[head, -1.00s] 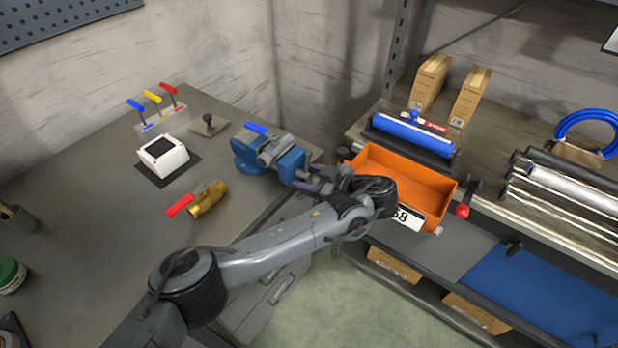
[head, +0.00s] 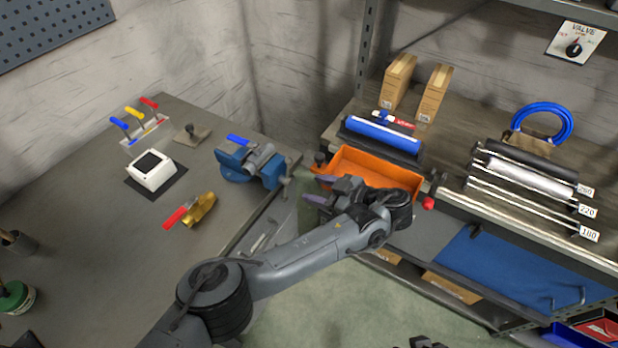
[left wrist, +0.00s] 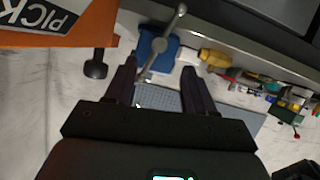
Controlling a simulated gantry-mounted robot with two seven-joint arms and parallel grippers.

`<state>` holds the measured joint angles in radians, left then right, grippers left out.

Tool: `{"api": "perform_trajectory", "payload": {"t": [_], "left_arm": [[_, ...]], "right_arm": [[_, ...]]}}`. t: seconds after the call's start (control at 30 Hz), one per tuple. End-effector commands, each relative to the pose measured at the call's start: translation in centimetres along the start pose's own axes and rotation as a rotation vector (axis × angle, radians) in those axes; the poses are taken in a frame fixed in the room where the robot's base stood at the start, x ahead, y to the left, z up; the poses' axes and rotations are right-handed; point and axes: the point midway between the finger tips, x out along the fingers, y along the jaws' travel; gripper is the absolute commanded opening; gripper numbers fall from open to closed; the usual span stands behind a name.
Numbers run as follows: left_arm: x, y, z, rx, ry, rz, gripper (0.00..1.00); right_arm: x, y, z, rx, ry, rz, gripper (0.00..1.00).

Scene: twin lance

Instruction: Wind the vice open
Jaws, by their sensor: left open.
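The blue vice (head: 235,168) stands at the right edge of the left bench, its grey screw end and handle (head: 287,183) facing right. In the left wrist view the vice (left wrist: 158,58) is ahead, with its slanted grey crank handle (left wrist: 172,28) across its front. My left gripper (head: 311,188) is open and empty, right of the handle with a small gap. In the left wrist view its two dark fingers (left wrist: 158,78) are spread, and the handle's lower end shows beyond and between them. A dark part at the bottom edge of the head view may be my right gripper (head: 427,342), mostly cut off.
An orange bin (head: 362,167) on the right bench is close behind my left gripper. A brass valve with red lever (head: 200,209), a white box (head: 153,170) and a rack of coloured handles (head: 140,122) lie left of the vice. A floor gap separates the benches.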

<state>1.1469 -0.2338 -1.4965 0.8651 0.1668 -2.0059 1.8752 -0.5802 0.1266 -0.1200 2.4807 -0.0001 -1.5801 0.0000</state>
Motion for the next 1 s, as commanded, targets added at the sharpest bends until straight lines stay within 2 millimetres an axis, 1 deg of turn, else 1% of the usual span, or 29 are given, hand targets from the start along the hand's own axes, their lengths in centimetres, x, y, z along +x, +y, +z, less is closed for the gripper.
{"api": "perform_trajectory", "payload": {"t": [0.03, 0.2, 0.53, 0.63, 0.73, 0.87, 0.9, 1.0], "left_arm": [[-0.6, 0.0, -0.3, 0.001, 0.0, -0.001, 0.54], [-1.3, 0.0, -0.1, -0.001, 0.0, -0.001, 0.54], [-1.4, 0.0, 0.1, -0.001, 0.0, -0.001, 0.54], [-1.4, 0.0, 0.1, 0.009, -0.006, 0.002, 0.39], [-1.3, -0.1, 0.8, 0.064, -0.037, 0.017, 0.23], [-1.2, -0.2, 2.8, 0.236, -0.137, 0.079, 0.04], [-1.2, -0.3, 3.6, 0.309, -0.178, 0.113, 0.0], [-1.5, -0.7, 6.0, 0.518, -0.289, 0.227, 0.0]], "right_arm": [[-0.7, 0.0, -0.2, 0.0, 0.0, 0.0, 0.43], [-1.1, 0.0, -0.4, 0.002, 0.0, -0.001, 0.43], [-1.1, -0.2, -0.4, 0.008, 0.001, -0.007, 0.43], [-1.2, -0.2, -0.4, 0.01, 0.001, -0.008, 0.43], [-1.6, -0.2, -0.6, 0.01, 0.0, -0.008, 0.43], [-2.7, -0.1, -0.9, 0.009, -0.001, -0.008, 0.43], [-3.2, -0.1, -1.1, 0.009, -0.001, -0.008, 0.43], [-4.6, 0.0, -1.5, 0.009, -0.001, -0.007, 0.43]]}}
